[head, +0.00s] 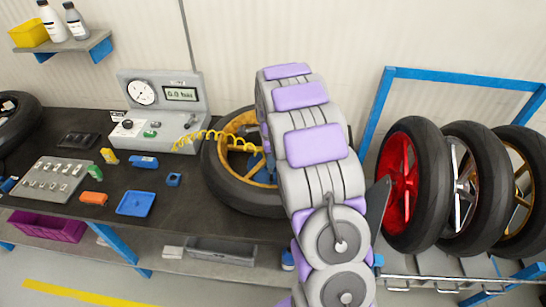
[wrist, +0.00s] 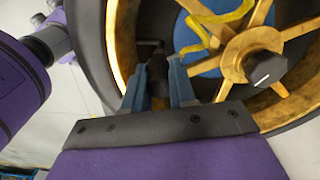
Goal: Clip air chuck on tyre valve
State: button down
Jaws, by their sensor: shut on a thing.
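The wheel with a black tyre (head: 226,183) and gold spoked rim (head: 235,126) lies on the bench, partly hidden by my arm. In the wrist view the gold rim (wrist: 255,50) fills the upper right. My gripper (wrist: 158,64) is shut on the dark air chuck (wrist: 158,88), between its blue-grey fingers at the rim's inner edge. A small dark stub (wrist: 147,43), perhaps the valve, shows just beyond the chuck; I cannot tell whether they touch. The yellow coiled hose (head: 205,136) runs from the grey gauge unit (head: 180,118) to the wheel.
The dark bench (head: 105,205) holds a blue tray (head: 137,203), an orange block (head: 94,198) and a grey parts board (head: 55,180). A blue rack (head: 455,78) with several wheels stands at the right. A shelf with bottles (head: 75,22) hangs upper left.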

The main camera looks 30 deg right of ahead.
jog(key=shift+a, duration=0.1)
jog(key=shift+d+f, duration=0.1)
jog(key=shift+d, duration=0.25)
jog(key=shift+w+a, duration=0.1)
jog(key=shift+a, duration=0.7)
jog(key=shift+d+f, duration=0.1)
jog(key=shift+d, duration=0.45)
jog(key=shift+a, duration=0.35)
jog(key=shift+d+r+p, duration=0.15)
jog(key=shift+r+p, duration=0.35)
jog(key=shift+r, duration=0.2)
jog(key=shift+r+p, duration=0.8)
jog(key=shift+r, duration=1)
